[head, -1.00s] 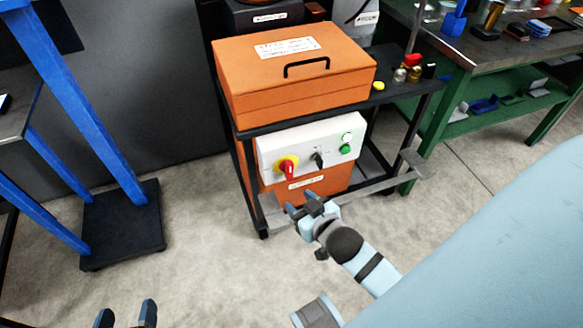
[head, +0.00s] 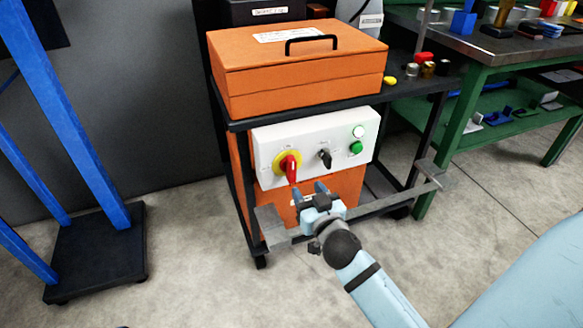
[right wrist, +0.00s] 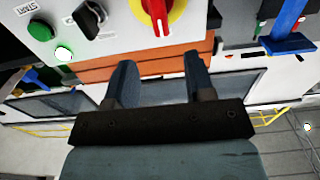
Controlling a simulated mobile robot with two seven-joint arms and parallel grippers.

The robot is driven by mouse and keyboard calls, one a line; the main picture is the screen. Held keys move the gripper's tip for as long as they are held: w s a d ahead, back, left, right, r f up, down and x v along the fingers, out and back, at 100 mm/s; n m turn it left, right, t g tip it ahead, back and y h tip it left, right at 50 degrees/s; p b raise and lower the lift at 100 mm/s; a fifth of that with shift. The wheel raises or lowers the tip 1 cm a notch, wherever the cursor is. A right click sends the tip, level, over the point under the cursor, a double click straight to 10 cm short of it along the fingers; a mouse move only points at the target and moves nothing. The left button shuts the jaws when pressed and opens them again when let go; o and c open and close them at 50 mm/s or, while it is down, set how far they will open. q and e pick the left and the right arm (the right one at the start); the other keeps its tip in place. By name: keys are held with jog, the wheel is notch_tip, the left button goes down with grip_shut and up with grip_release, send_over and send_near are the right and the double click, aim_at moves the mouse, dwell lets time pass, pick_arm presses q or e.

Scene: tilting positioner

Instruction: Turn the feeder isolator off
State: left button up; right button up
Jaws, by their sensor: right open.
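The feeder isolator (head: 289,167) is a red handle on a yellow disc, at the left of a white control panel (head: 262,149) on the cart's front. The red handle points down, slightly tilted. It also shows at the top of the right wrist view (right wrist: 162,18), beyond my fingertips. My right gripper (head: 309,190) is open and empty, just below and slightly right of the handle, apart from it. Its two fingers (right wrist: 158,75) show in the right wrist view, with the handle above the gap between them. My left gripper is out of view.
A black selector switch (head: 325,158), a green button (head: 356,148) and a white button (head: 359,131) are to the isolator's right. An orange case (head: 300,80) lies on the cart above. A grey bar crosses the cart below the panel. A green workbench (head: 470,70) stands at right.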

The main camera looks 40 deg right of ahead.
aim_at(293, 167)
jog(key=x, duration=1.1)
jog(key=shift+a, duration=0.1)
grip_shut()
